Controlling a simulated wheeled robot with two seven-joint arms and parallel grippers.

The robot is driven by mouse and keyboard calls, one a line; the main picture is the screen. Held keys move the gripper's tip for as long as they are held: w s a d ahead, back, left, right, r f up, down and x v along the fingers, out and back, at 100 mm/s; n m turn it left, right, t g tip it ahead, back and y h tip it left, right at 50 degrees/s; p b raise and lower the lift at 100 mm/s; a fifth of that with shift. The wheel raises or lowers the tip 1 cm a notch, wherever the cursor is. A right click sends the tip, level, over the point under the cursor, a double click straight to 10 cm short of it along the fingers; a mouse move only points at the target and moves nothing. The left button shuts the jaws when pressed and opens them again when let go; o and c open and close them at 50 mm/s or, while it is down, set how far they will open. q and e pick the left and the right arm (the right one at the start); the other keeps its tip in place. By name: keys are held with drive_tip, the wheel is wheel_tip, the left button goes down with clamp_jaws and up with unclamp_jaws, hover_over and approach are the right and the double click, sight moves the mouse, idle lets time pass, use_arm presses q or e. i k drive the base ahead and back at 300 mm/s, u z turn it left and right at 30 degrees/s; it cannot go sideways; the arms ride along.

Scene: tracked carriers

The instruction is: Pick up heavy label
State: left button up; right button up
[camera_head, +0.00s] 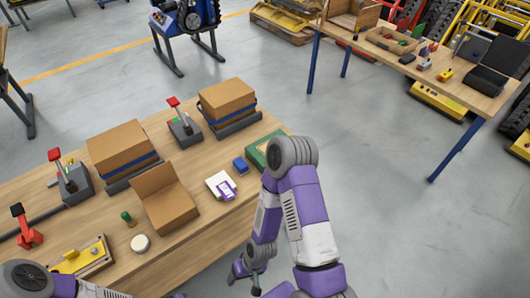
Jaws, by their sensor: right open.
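A white label piece with purple markings (221,186) lies on the wooden table, right of the open cardboard box. Its print is too small to read, so I cannot tell whether it is the heavy label. My right gripper (244,281) is open and empty, pointing down past the table's front edge, apart from the label piece. My left arm enters at the bottom left. Only a small dark part that may be its gripper shows at the bottom edge, so its jaws cannot be made out.
The wooden table (192,238) also holds an open cardboard box (163,199), a blue block (240,166), a green-edged item (258,152), a white round piece (140,243) and a yellow fixture (84,258).

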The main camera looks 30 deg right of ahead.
sight(226, 191)
drive_tip(key=u, duration=1.95)
drive_tip(key=k, duration=1)
drive_tip(key=z, duration=0.75)
